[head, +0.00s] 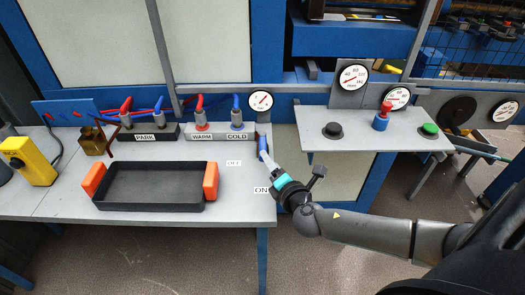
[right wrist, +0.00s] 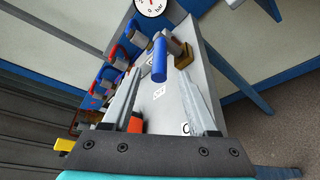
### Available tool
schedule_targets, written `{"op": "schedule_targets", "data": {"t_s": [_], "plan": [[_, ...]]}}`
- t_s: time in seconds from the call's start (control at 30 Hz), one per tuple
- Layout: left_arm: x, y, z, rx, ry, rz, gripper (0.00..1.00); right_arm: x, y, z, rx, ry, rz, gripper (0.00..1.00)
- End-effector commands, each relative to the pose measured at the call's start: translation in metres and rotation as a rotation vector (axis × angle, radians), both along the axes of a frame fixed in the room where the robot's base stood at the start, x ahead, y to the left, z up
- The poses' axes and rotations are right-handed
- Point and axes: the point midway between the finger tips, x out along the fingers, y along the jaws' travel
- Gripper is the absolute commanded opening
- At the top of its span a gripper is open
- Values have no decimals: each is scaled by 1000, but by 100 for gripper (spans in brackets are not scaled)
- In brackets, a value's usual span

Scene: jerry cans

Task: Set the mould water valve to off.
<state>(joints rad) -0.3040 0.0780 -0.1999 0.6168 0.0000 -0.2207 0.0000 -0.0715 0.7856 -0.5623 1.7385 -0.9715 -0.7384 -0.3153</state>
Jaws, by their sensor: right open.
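The mould water valve's blue lever (head: 262,142) is at the right edge of the grey table, its near end pointing roughly toward the ON label (head: 261,190) in the head view. The OFF label (head: 233,162) lies left of that line. In the right wrist view the blue lever (right wrist: 160,62) stands by a brass-coloured body (right wrist: 183,60). My right gripper (head: 264,156) is open at the lever's near end. In the right wrist view the lever's end appears between the fingertips; contact cannot be told. My left gripper is out of view.
A black tray (head: 150,166) with orange ends sits on the table (head: 60,205). Behind it are the PARK block (head: 146,137) and the WARM and COLD fittings with hoses. A panel (head: 352,116) with buttons stands to the right. A gauge (head: 260,100) hangs behind the lever.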

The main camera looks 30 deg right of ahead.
Motion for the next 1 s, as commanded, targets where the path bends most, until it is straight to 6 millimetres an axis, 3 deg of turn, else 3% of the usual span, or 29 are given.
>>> {"op": "schedule_targets", "data": {"t_s": [0.3,0.5,0.97,1.0], "plan": [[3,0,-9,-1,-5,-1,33,47,-11,-11,0,-2,-3,59],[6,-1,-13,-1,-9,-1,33,66,-15,-15,1,-1,-2,59],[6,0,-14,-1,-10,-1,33,74,-16,-17,2,0,-1,59],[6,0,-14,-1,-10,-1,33,74,-16,-17,2,0,-1,55]]}}
